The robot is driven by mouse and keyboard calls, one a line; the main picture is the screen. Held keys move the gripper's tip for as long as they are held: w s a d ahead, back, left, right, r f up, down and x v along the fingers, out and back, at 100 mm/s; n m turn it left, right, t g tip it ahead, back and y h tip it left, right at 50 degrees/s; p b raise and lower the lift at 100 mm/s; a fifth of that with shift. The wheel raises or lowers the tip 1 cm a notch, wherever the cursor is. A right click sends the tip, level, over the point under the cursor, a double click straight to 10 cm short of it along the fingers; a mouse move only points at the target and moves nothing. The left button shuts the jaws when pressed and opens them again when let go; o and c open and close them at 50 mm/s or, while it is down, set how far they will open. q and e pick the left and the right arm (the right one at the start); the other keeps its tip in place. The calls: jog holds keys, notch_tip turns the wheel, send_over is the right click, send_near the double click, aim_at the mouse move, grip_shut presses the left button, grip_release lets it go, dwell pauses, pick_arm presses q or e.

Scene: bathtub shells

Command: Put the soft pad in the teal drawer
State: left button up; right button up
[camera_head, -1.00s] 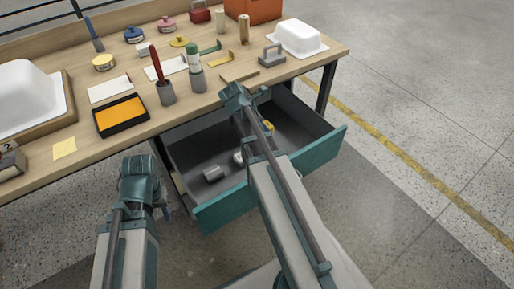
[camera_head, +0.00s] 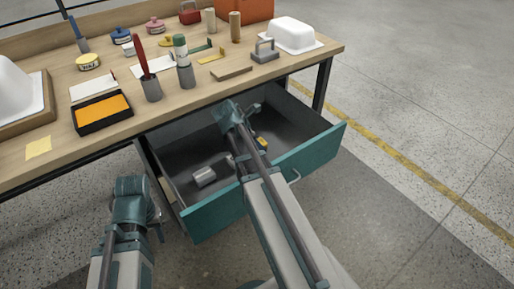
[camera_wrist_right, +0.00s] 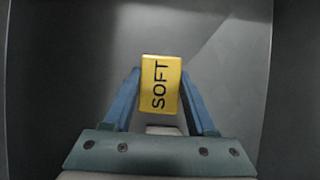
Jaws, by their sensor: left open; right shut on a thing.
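The soft pad (camera_wrist_right: 161,84) is a small yellow block marked SOFT, held between the two blue fingers of my right gripper (camera_wrist_right: 161,75) in the right wrist view. In the head view the pad (camera_head: 262,144) shows as a small yellow patch beside my right arm, within the drawer's outline. The teal drawer (camera_head: 308,154) is pulled out under the bench, with a grey interior. My right arm hides part of it. Whether the pad touches the drawer floor cannot be told. My left gripper (camera_head: 153,214) is low at the left, outside the drawer, empty; its fingers are mostly hidden.
A grey cylinder (camera_head: 204,176) lies in the drawer, left of my right arm. The wooden bench top (camera_head: 85,146) above holds tins, cups with tools, a black tray with an orange pad (camera_head: 102,110), and white shells (camera_head: 291,33). The floor to the right is clear.

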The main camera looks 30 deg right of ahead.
jog(key=shift+r, duration=0.1)
jog(key=o, duration=1.2)
jog(key=shift+a+r+p, duration=0.1)
jog(key=shift+r+p, duration=0.3)
jog(key=shift+p, duration=0.1)
jog(key=p+v, duration=0.9)
jog(key=v, duration=0.2)
jog(key=shift+p, duration=0.3)
jog(key=shift+a, duration=0.1)
